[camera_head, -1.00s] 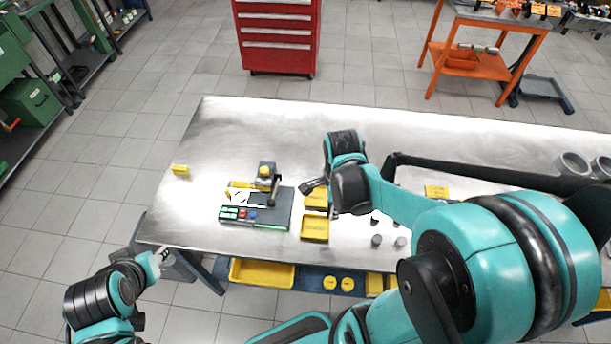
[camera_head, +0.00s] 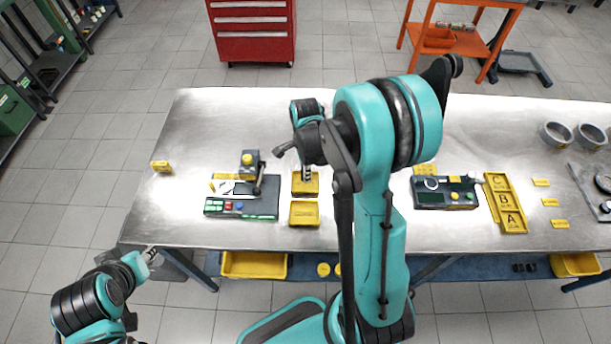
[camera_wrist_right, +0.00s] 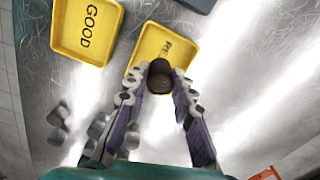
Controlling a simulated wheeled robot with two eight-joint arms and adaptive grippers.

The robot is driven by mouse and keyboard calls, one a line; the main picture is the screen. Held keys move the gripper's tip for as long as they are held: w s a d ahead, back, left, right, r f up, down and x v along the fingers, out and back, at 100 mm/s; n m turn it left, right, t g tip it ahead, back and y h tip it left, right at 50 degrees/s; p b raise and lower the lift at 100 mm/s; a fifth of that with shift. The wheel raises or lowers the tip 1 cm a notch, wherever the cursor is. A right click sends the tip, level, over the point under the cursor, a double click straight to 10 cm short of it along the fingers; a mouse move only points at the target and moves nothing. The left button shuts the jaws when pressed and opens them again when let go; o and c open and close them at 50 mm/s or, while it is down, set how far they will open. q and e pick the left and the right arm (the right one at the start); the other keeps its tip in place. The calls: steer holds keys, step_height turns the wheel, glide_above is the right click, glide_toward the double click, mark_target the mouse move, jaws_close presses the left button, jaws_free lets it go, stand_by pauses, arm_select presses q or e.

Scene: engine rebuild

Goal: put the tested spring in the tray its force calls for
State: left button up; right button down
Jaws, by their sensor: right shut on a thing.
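My right gripper (camera_wrist_right: 158,95) is shut on the spring (camera_wrist_right: 160,76), a dark round-ended piece in the right wrist view. It holds the spring over the near edge of a yellow tray (camera_wrist_right: 136,55) whose label is partly hidden. A yellow tray marked GOOD (camera_wrist_right: 56,30) lies to the left, apart from the spring. In the head view, my right gripper (camera_head: 307,174) points down at the rear yellow tray (camera_head: 314,190); the front yellow tray (camera_head: 304,222) looks empty. Whether the spring touches the tray is unclear. My left gripper (camera_head: 151,252) is off the table's front-left corner, its jaws too small to read.
The tester (camera_head: 240,206) with colored buttons stands left of the trays. Right of my arm are a gauge box (camera_head: 446,200), an A-B-C tray (camera_head: 507,228) and metal rings (camera_head: 556,134). The table's back left is clear.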

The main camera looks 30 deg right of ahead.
step_height(320, 180, down, 3)
steer(key=shift+r, duration=0.15)
steer(key=shift+b, duration=0.4)
steer(key=c, duration=1.3)
jaws_free()
